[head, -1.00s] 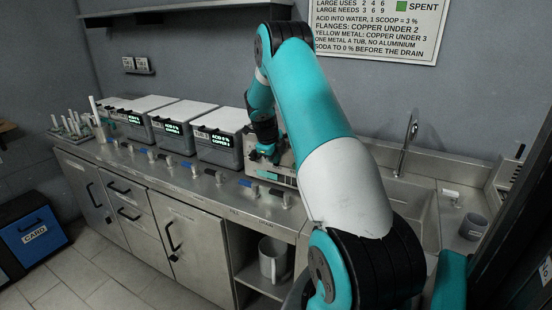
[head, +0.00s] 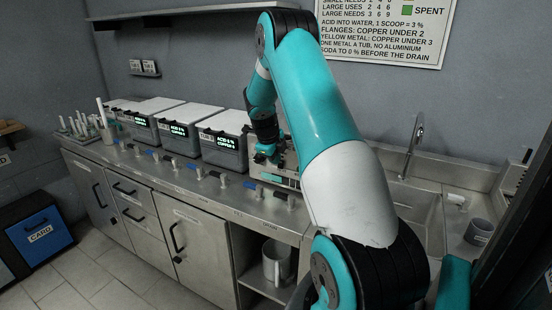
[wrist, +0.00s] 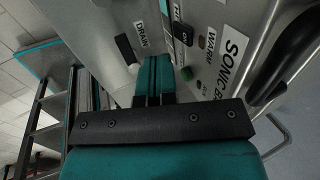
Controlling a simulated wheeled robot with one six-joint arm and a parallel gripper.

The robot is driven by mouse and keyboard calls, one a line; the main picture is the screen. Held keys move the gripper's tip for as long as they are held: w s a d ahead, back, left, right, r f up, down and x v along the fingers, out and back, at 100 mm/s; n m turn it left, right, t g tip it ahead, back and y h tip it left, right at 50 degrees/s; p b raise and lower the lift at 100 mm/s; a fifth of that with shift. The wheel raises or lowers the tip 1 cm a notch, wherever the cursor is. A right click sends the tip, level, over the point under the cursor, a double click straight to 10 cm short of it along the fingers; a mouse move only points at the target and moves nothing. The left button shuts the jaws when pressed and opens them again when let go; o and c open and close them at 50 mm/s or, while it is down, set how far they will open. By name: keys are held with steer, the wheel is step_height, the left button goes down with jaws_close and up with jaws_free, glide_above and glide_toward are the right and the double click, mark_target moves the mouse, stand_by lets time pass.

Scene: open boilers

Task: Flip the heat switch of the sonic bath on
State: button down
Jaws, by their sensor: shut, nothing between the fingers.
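The sonic bath (head: 284,177) is a steel unit on the counter, partly hidden behind my arm in the head view. I cannot read which control is the heat switch. Contact cannot be told. In the head view my gripper (head: 265,156) is at the bath's front left.
A black drain handle (wrist: 124,46) is just left of my fingers. A black bar handle (wrist: 290,55) is at the right. Lidded grey tubs (head: 222,142) and several taps line the counter to the left. The sink (head: 415,205) is on the right.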

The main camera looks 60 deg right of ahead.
steer(key=d+b+v, duration=0.1)
steer(key=b+v, duration=0.1)
steer(key=v, duration=0.8)
steer(key=shift+r+b, duration=0.4)
steer(key=shift+w+d, duration=0.1)
steer(key=shift+d, duration=0.05)
